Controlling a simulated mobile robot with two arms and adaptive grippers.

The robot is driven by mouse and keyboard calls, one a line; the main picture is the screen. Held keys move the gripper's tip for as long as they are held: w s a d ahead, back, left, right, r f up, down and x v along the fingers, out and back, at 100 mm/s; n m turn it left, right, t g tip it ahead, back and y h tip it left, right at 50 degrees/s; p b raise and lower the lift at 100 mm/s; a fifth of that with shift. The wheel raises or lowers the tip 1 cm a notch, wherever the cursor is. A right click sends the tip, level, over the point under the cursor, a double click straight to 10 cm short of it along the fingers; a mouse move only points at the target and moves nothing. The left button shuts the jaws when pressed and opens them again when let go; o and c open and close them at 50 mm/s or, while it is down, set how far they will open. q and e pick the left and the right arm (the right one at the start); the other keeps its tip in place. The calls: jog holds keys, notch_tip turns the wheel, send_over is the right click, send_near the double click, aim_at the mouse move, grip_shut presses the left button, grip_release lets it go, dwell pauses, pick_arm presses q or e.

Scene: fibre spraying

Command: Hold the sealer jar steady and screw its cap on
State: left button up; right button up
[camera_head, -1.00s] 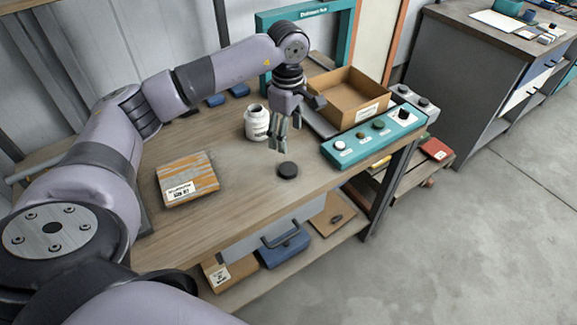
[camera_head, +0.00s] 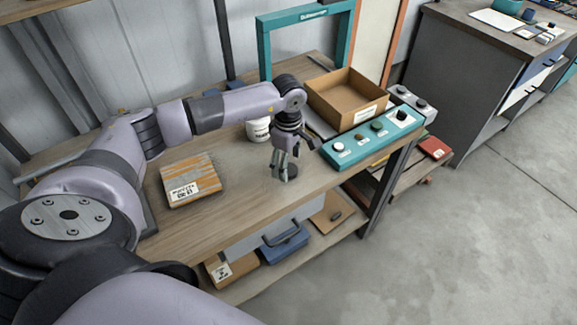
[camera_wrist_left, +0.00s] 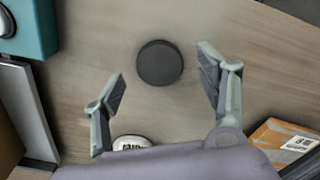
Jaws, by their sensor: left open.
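The black round cap (camera_wrist_left: 160,63) lies flat on the wooden table in the left wrist view, between and just beyond the fingertips. In the head view the cap (camera_head: 291,169) is mostly hidden behind my left gripper (camera_head: 284,175). In the left wrist view the left gripper (camera_wrist_left: 163,75) is open and empty, its fingers spread on either side of the cap. The white sealer jar (camera_head: 258,130) stands on the table behind the gripper, its top hidden by my arm. Part of the jar (camera_wrist_left: 132,142) shows at the bottom of the left wrist view. My right gripper is not in view.
A teal button panel (camera_head: 372,140) and an open cardboard box (camera_head: 346,97) stand to the right of the cap. An orange-striped labelled package (camera_head: 190,180) lies to the left. The table's front edge is close to the cap.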

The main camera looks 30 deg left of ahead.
pick_arm(q)
jog(key=shift+f, duration=0.95)
jog(key=shift+c, duration=0.4)
jog(key=c, duration=0.8)
jog(key=shift+r, duration=0.1)
notch_tip(320, 180, up, 20)
jog(key=b, duration=0.3)
